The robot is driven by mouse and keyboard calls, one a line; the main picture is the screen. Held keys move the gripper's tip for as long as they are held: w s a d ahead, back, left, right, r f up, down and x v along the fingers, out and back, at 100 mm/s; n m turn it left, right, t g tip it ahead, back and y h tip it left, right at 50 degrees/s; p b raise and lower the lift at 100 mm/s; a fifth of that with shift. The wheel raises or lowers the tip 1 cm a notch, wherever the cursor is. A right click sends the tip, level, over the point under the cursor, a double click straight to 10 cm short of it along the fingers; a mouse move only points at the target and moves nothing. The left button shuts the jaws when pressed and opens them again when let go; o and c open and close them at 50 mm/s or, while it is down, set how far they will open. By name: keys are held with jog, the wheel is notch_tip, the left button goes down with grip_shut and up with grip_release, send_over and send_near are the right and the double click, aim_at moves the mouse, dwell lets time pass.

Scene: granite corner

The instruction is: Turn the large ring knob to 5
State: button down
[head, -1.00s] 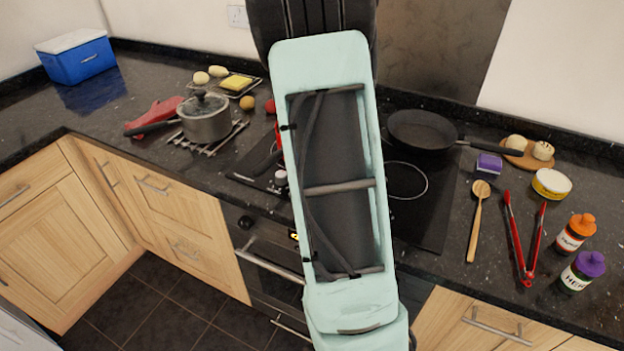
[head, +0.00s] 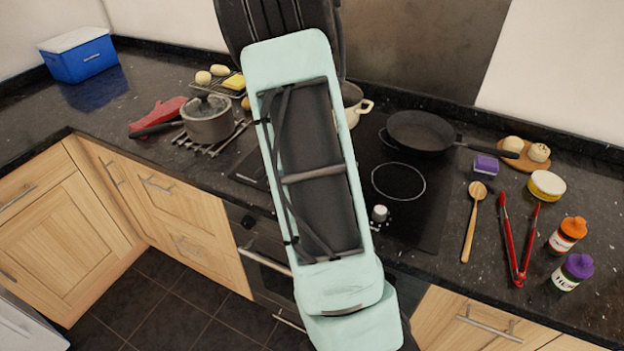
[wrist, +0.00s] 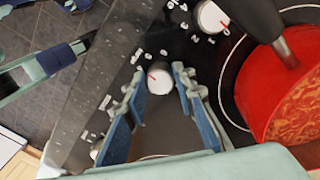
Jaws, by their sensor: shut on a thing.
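In the wrist view my gripper (wrist: 160,72) has its two blue-padded fingers on either side of a white round knob (wrist: 158,80) with a red pointer line, and is shut on it. The pointer slants to the upper left in that view. I cannot read which ring this knob is labelled for, nor its number. A second white knob (wrist: 212,16) with a red pointer and printed numbers sits above it. In the head view my pale green arm hides the gripper and the held knob. Another knob (head: 379,213) shows right of the arm, on the hob.
In the wrist view a pot of red soup (wrist: 290,90) is close right of the fingers. In the head view a cream pot (head: 355,104) is partly behind my arm. A black frying pan (head: 420,132) is on the hob's back right. Red tongs (head: 517,240) and a wooden spoon (head: 474,222) lie right.

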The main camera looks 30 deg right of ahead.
jog(key=shift+m+p, duration=0.45)
jog(key=shift+m, duration=0.85)
jog(key=c, duration=1.6)
grip_release()
jog(key=shift+r, duration=0.1)
notch_tip(320, 180, up, 12)
jog(key=shift+w+d, duration=0.15)
jog(key=shift+w, duration=0.15)
jog(key=shift+w, duration=0.1)
